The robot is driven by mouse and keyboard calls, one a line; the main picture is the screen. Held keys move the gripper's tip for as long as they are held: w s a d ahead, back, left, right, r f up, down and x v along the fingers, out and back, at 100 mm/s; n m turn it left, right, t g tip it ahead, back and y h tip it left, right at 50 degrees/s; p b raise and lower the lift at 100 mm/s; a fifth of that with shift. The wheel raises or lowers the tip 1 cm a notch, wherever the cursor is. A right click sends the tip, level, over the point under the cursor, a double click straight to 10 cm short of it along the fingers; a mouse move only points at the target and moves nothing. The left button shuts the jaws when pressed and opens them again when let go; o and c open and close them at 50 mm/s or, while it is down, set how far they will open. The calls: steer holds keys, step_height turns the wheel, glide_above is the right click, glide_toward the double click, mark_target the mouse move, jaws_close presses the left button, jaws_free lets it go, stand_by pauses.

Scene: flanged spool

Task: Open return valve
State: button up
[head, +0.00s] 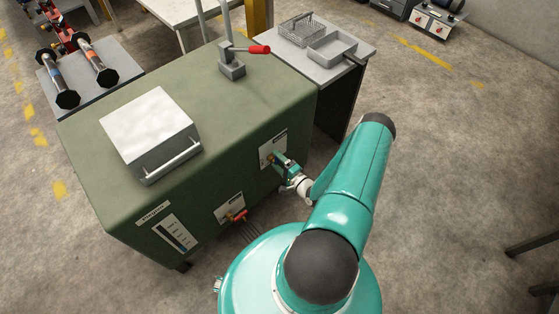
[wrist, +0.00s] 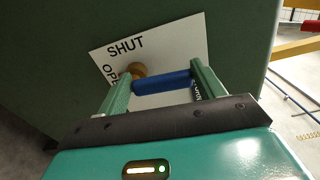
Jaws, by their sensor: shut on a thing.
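A valve with a blue handle (wrist: 162,82) and a brass hub (wrist: 135,70) sits on a white plate (wrist: 170,42) marked SHUT along the top and OPE… at the left, partly covered. The handle extends from the hub to the right in the wrist view. My gripper (wrist: 162,84) is shut on the blue handle, a green finger at each side. In the head view my gripper (head: 282,162) is at the plate (head: 266,152) on the green cabinet's front; it hides the handle there.
The green cabinet (head: 120,215) also carries a red-handled valve (head: 238,216) lower left, a gauge plate (head: 174,232), a metal lidded box (head: 150,125) and a red-gripped lever (head: 258,50) on top. A side table (head: 350,75) with baskets stands behind right.

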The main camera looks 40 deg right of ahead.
steer(key=shift+a+n, duration=0.15)
steer(key=shift+n, duration=0.35)
steer(key=o, duration=1.4)
steer(key=shift+s, duration=0.1)
steer(key=s, duration=1.3)
steer(key=shift+s, duration=0.35)
